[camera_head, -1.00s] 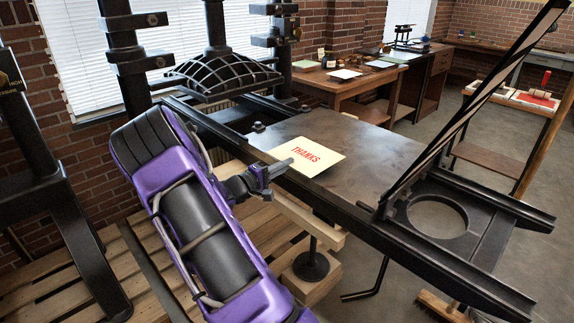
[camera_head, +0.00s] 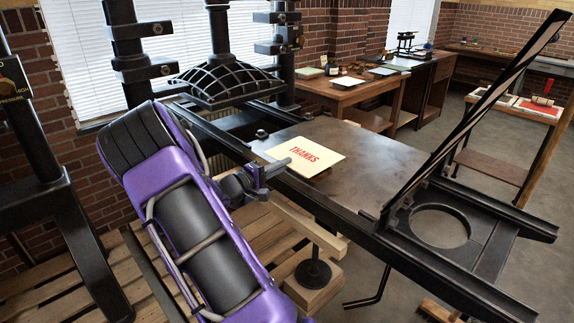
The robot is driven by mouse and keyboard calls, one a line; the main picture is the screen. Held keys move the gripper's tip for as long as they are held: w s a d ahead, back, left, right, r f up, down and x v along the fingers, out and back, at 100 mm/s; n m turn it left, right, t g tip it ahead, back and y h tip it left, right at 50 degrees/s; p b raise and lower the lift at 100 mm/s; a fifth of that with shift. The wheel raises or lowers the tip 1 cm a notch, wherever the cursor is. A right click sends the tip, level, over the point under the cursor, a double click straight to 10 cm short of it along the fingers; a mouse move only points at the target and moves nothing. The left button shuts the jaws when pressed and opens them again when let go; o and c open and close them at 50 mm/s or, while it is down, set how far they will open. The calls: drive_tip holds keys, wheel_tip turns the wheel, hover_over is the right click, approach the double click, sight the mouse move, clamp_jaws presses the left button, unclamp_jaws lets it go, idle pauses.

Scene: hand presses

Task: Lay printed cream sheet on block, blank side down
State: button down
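The printed cream sheet (camera_head: 328,158) shows its printed face up, with THANKS in red. It is over the left part of the dark press bed (camera_head: 372,162), close to the near rail. A dark strip shows under its near right edge. I cannot tell whether a block lies beneath; no block shows clearly. My gripper (camera_head: 280,166) is at the sheet's near left edge, one grey finger lying over that edge. It looks shut on the sheet; the lower finger is hidden.
The ribbed black platen (camera_head: 225,85) stands behind left. A slanted hinged frame (camera_head: 470,120) rises at the right, above a plate with a round opening (camera_head: 439,226). A wooden table (camera_head: 345,88) is at the back. Bare bed lies right of the sheet.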

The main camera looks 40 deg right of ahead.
drive_tip(key=shift+s+a+r+p, duration=0.15)
drive_tip(key=shift+a+r, duration=0.2)
drive_tip(key=shift+a, duration=0.5)
drive_tip(key=shift+a+r+p, duration=0.1)
drive_tip(key=shift+a+r, duration=0.3)
drive_tip(key=shift+a, duration=0.45)
drive_tip(key=shift+s+a+r+p, duration=0.15)
drive_tip(key=shift+a+r, duration=0.2)
drive_tip(key=shift+a, duration=0.5)
